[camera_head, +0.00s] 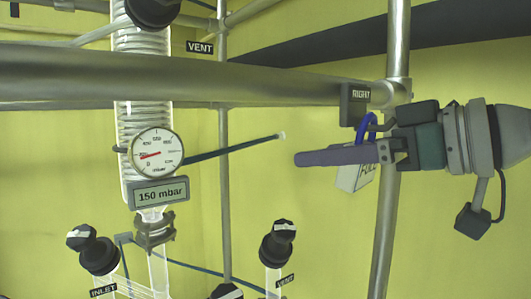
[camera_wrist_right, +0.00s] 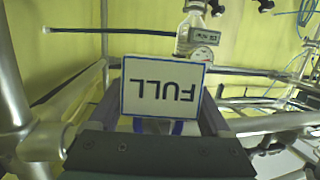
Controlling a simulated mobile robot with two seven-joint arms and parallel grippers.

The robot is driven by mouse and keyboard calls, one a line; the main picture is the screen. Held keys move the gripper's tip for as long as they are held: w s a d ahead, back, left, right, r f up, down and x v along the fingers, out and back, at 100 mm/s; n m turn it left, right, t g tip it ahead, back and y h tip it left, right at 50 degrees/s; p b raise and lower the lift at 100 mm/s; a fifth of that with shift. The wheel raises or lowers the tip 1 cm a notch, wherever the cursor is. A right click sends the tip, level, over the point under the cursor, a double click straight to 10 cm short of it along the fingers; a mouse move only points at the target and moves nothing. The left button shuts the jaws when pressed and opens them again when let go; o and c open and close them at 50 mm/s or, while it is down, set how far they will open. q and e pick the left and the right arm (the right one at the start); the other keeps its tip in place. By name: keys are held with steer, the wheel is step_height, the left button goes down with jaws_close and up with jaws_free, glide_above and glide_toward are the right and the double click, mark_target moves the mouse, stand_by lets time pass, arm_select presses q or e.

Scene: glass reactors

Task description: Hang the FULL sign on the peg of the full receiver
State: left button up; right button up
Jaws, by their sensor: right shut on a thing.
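The white FULL sign (camera_head: 357,176) with a blue border hangs tilted at my right gripper (camera_head: 300,158), its blue loop (camera_head: 364,130) arching above the fingers. My right gripper is shut on it. In the right wrist view the sign (camera_wrist_right: 162,88) appears upside down between the fingers, its loop partly hidden. A dark peg (camera_head: 235,148) with a pale tip reaches toward the gripper from the column; the tip is apart from the fingertips and sign. A similar rod shows in the right wrist view (camera_wrist_right: 100,30). The receivers' contents are not visible. My left gripper is not in view.
A thick metal rail (camera_head: 200,78) crosses above the peg, and an upright post (camera_head: 390,200) stands beside my right gripper. A round gauge (camera_head: 156,152) and a 150 mbar display (camera_head: 159,193) sit on the glass column. Black-capped valves (camera_head: 278,243) stand below.

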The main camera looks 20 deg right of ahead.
steer(key=shift+f, duration=0.35)
steer(key=o, duration=1.2)
steer(key=shift+f, duration=0.1)
steer(key=shift+s, duration=0.1)
steer(key=shift+r+v, duration=0.25)
steer(key=shift+v, duration=0.75)
steer(key=shift+s+d+r+b, duration=0.15)
steer(key=shift+s+d+b, duration=0.15)
steer(key=shift+s+d, duration=0.2)
steer(key=shift+b+v, duration=0.45)
steer(key=shift+v, duration=1.3)
